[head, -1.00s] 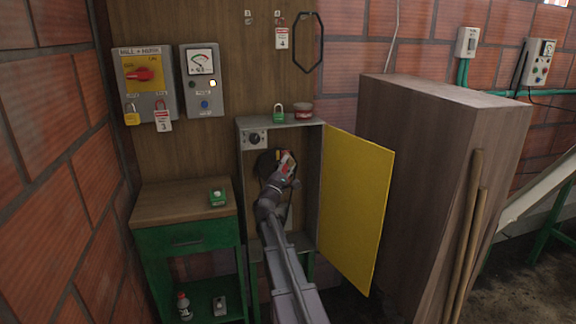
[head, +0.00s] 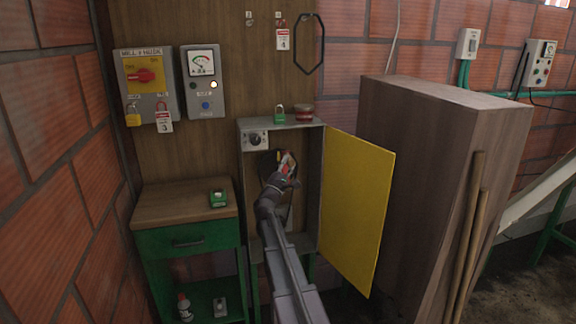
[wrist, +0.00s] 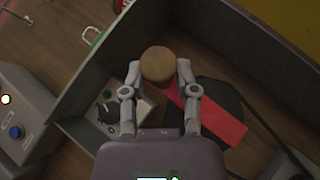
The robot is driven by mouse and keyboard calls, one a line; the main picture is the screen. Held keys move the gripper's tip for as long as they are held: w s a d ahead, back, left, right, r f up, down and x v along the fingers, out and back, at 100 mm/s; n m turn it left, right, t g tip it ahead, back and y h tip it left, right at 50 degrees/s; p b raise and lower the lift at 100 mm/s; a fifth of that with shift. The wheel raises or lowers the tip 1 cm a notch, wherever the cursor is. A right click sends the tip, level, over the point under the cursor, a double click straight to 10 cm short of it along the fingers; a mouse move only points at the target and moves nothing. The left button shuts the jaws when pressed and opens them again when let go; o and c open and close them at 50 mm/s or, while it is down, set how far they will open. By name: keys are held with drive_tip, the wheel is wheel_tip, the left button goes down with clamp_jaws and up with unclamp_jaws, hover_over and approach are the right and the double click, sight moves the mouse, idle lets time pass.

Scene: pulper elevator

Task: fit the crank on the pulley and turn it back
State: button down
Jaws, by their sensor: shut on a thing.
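The crank has a red arm (wrist: 212,122) and a round wooden handle (wrist: 158,63). My gripper (wrist: 158,74) is shut on the handle, one finger on each side. In the head view my gripper (head: 281,177) reaches into the open grey cabinet, and the crank (head: 287,160) shows just above it. The dark round pulley (head: 266,161) is on the cabinet's back; it also shows in the wrist view (wrist: 226,99). The red arm lies across the pulley's face. I cannot tell whether the crank is seated on the shaft; the join is hidden.
The cabinet's yellow door (head: 358,212) stands open to the right. A small knob box (head: 254,140) sits inside at the upper left. A green padlock (head: 279,114) and a round red tin (head: 304,112) stand on top. A wooden-topped green table (head: 180,205) is at left.

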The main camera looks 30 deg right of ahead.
drive_tip(key=shift+w+a+f+n+t+b, duration=0.1)
drive_tip(key=shift+w+a+n+t+b, duration=0.15)
drive_tip(key=shift+a+n+t+b, duration=0.7)
drive_tip(key=shift+d+n, duration=0.2)
drive_tip(key=shift+n, duration=0.05)
drive_tip(key=shift+f, duration=0.1)
drive_tip(key=shift+w+a+f+n+t+b, duration=0.1)
drive_tip(key=shift+a+n+t+b, duration=0.35)
drive_tip(key=shift+n+t, duration=0.35)
drive_tip(key=shift+w+a+f+n+t+b, duration=0.1)
drive_tip(key=shift+a+n+t+b, duration=0.2)
drive_tip(key=shift+n+t+b, duration=0.35)
drive_tip(key=shift+f+n+t+y, duration=0.1)
drive_tip(key=shift+n+t+y, duration=0.2)
drive_tip(key=shift+y, duration=0.1)
